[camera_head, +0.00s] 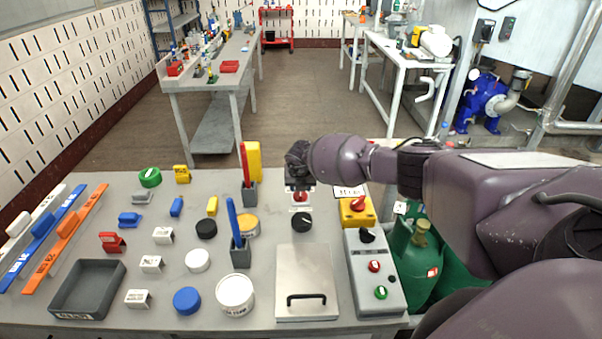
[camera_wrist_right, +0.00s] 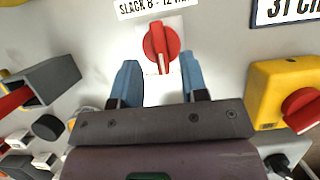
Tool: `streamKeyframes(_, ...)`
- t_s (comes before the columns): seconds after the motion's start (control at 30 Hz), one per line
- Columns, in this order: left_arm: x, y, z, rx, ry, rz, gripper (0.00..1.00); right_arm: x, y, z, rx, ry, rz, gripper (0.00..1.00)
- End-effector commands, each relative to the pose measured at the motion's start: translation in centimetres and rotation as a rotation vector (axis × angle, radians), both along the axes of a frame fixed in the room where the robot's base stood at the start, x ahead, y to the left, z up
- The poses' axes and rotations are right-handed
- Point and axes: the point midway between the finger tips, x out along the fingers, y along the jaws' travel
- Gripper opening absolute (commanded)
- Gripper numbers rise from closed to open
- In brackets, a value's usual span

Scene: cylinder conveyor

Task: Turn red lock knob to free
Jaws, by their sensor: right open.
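A red knob (camera_wrist_right: 161,47) with a pale pointer line sits on a white plate in the right wrist view. The line points down in the picture. In the head view the red knob (camera_head: 300,196) shows just below my right gripper (camera_head: 299,182). In the wrist view my right gripper (camera_wrist_right: 160,82) is open, its two blue fingers apart on either side, just short of the knob, with nothing between them. Whether a finger touches the knob cannot be told. My left gripper is not in view.
A yellow box (camera_head: 352,219) with another red knob (camera_head: 358,203) stands close to the right. A black knob (camera_head: 302,222) lies nearer the front. A grey holder (camera_head: 249,192) with upright red and yellow pieces stands left. A lidded plate (camera_head: 306,262) with a black handle is in front.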

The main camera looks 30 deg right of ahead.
Motion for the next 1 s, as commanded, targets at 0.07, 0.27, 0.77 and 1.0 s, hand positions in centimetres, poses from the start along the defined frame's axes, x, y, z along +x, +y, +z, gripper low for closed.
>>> streamKeyframes(0.07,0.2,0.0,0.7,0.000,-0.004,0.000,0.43,-0.4,0.2,1.4,-0.001,-0.002,0.002,0.40)
streamKeyframes(0.27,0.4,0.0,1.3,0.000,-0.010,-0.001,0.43,-1.3,0.8,4.0,0.000,-0.001,0.001,0.40)
streamKeyframes(0.77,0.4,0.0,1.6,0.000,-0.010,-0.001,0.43,-2.5,1.5,6.9,0.000,0.000,-0.001,0.40)
streamKeyframes(1.0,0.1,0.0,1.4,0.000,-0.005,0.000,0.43,-2.4,1.5,6.9,0.000,0.000,-0.001,0.40)
